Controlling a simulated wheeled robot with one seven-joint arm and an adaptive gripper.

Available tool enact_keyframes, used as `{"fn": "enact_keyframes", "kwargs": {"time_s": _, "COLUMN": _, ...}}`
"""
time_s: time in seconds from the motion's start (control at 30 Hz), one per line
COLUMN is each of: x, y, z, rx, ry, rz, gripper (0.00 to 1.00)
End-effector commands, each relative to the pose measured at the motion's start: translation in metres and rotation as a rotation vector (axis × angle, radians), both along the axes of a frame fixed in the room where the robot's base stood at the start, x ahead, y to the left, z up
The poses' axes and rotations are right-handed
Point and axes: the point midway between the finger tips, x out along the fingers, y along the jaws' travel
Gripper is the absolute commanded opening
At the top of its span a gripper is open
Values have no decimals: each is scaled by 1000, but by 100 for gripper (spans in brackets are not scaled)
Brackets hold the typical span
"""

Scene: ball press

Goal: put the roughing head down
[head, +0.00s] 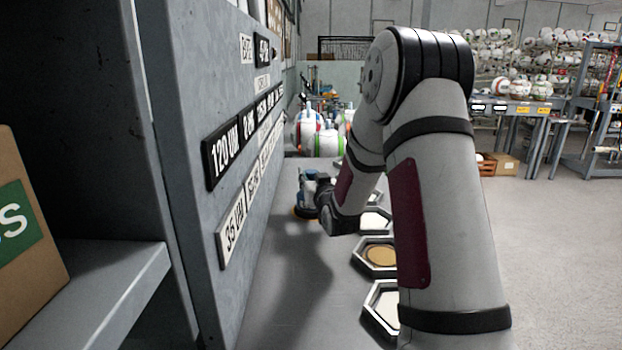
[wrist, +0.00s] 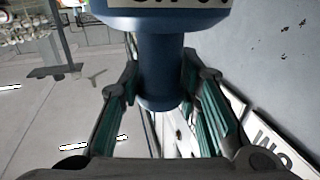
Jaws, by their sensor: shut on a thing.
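In the head view the roughing head (head: 306,202), a blue tool with an orange-tan disc at its bottom, is upright at the far end of my arm, over the grey bench. I cannot tell whether its disc touches the bench. My gripper (head: 318,190) is at its right side, partly hidden by my wrist. In the wrist view my gripper (wrist: 165,88) has its teal-padded fingers around the roughing head's blue neck (wrist: 160,70). A wider blue part with a white lettered band is cut off at the top.
Hexagonal trays line the bench's right side; one nearer tray (head: 357,262) holds a tan disc (head: 381,255), and the nearest (head: 372,315) looks empty. A grey panel with size labels (head: 222,150) rises on the left. Several balls (head: 325,135) stand beyond. The bench's near left is clear.

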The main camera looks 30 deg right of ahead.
Motion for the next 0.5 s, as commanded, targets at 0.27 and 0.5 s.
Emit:
{"fn": "enact_keyframes", "kwargs": {"time_s": 0.27, "x": 0, "y": 0, "z": 3, "rx": -4, "ry": -9, "rz": 0, "gripper": 0}}
{"fn": "enact_keyframes", "kwargs": {"time_s": 0.5, "x": 0, "y": 0, "z": -2, "rx": -1, "ry": -2, "rz": 0, "gripper": 51}}
